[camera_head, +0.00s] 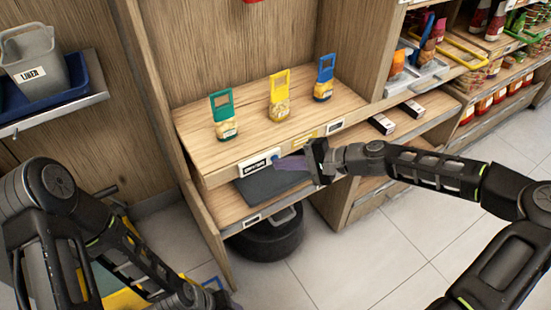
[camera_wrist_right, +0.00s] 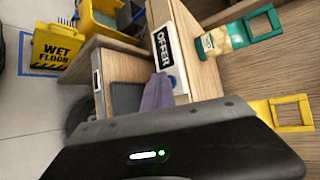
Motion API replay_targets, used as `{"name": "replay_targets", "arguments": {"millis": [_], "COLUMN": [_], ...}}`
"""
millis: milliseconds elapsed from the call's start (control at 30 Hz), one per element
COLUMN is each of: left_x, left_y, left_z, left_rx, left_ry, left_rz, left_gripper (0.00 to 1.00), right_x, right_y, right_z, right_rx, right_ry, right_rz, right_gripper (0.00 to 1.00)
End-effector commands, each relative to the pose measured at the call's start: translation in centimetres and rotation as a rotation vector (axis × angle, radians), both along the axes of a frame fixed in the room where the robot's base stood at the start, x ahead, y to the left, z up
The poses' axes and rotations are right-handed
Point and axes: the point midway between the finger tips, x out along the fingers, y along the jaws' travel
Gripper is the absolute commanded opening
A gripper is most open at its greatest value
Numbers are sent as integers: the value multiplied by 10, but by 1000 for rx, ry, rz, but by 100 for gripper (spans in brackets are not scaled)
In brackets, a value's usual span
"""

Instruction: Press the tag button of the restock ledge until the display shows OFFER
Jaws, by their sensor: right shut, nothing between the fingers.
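The restock ledge (camera_head: 205,150) is a wooden shelf with a display (camera_head: 258,164) on its front edge. In the right wrist view the display (camera_wrist_right: 162,47) reads OFFER in white on black. The blue tag button (camera_wrist_right: 174,83) sits beside the display. My right gripper (camera_head: 279,163) is shut and empty, its purple fingers pointing at the button from the right. In the right wrist view the fingers (camera_wrist_right: 157,92) overlap the button's edge, and I cannot tell if they touch it. My left arm reaches along the bottom left; its fingers cannot be made out.
Green (camera_head: 224,115), yellow (camera_head: 279,97) and blue (camera_head: 324,79) handled packs stand on the ledge. A dark tray (camera_head: 268,183) lies on the shelf below. A grey LINER bin (camera_head: 34,62) is at left. A yellow wet-floor sign (camera_wrist_right: 56,45) shows in the wrist view.

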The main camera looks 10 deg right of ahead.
Motion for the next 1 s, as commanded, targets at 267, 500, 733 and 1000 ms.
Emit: {"name": "replay_targets", "arguments": {"millis": [267, 500, 733, 1000], "left_x": [0, 0, 0, 0], "left_y": [0, 0, 0, 0], "left_z": [9, 9, 10, 24], "left_rx": [0, 0, 0, 0], "left_ry": [0, 0, 0, 0], "left_rz": [0, 0, 0, 0], "left_gripper": [36, 36, 36, 36], "right_x": [-11, -14, -16, -35], "right_y": [-5, -6, -6, -14], "right_z": [2, 0, 1, 3], "right_rx": [1, 1, 0, 1], "right_ry": [1, -1, 0, 2], "right_rz": [-2, 0, 0, -2], "right_gripper": [0, 0, 0, 0]}}
